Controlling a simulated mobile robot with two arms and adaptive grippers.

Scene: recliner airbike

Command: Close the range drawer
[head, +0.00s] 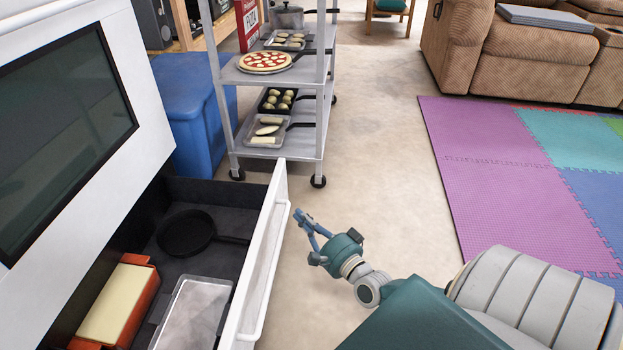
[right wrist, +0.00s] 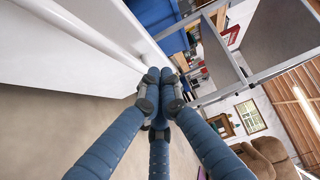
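The range drawer's white front (head: 262,235) stands pulled out from the white range (head: 150,110), so the drawer is open. A long white handle (head: 267,280) runs along its outer face. Inside lie a black pan (head: 187,234), a metal tray (head: 190,315) and an orange-red box with a cream top (head: 115,300). My right gripper (head: 298,214) is just right of the drawer front's far end, apart from it as far as I can tell. In the right wrist view its blue fingers (right wrist: 160,78) meet at the tips with nothing between them. My left gripper is not in view.
A grey wheeled cart (head: 285,150) with pizza and food trays stands beyond the drawer, beside a blue bin (head: 190,105). Bare floor (head: 385,160) lies right of the drawer. Coloured foam mats (head: 500,190) and a brown recliner (head: 530,60) are farther right.

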